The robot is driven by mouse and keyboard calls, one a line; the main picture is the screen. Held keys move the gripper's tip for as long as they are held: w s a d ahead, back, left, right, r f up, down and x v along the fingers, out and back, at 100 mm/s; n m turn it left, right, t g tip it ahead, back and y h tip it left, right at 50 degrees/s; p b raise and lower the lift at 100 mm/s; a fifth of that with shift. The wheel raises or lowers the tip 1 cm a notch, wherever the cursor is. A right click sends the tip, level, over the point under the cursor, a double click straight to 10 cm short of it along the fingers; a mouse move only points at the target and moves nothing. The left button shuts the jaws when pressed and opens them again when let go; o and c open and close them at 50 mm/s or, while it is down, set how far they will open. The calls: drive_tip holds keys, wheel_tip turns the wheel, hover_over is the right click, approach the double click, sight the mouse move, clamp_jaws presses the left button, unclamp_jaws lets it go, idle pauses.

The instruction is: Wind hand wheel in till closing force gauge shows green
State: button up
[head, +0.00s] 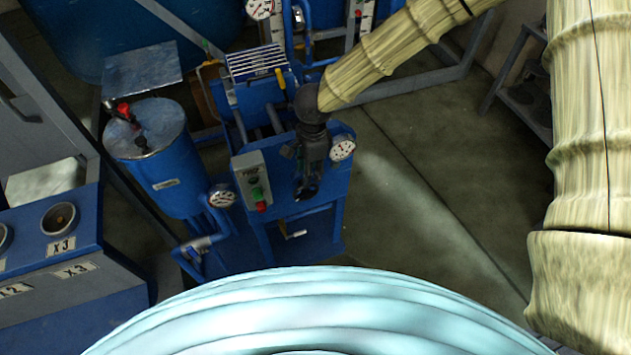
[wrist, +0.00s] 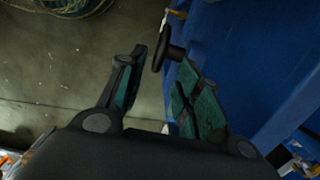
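My gripper (wrist: 162,62) is open, its two teal-padded fingers apart with nothing held. A black hand wheel (wrist: 160,42) shows nearly edge-on in the wrist view, just beyond the fingertips and beside a blue panel. Its hub points toward the right finger; I cannot tell whether they touch. In the head view my gripper (head: 307,182) hangs over the front of a blue machine (head: 290,225) and hides the wheel. A round white gauge (head: 342,148) sits on that machine, right of my gripper. Its reading is too small to make out.
A control box (head: 252,180) with green and red buttons is left of my gripper. A second gauge (head: 222,197) stands on pipework beside a blue tank (head: 165,170). Another gauge (head: 258,8) is at the top. Open floor (head: 420,200) lies to the right.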

sight(307, 192)
drive_tip(key=shift+s+a+f+h+b, duration=0.15)
drive_tip(key=shift+a+h+b, duration=0.25)
drive_tip(key=shift+b, duration=0.4)
wheel_tip(307, 192, down, 11)
drive_tip(key=shift+r+p, duration=0.2)
drive_tip(key=shift+p, duration=0.55)
clamp_jaws()
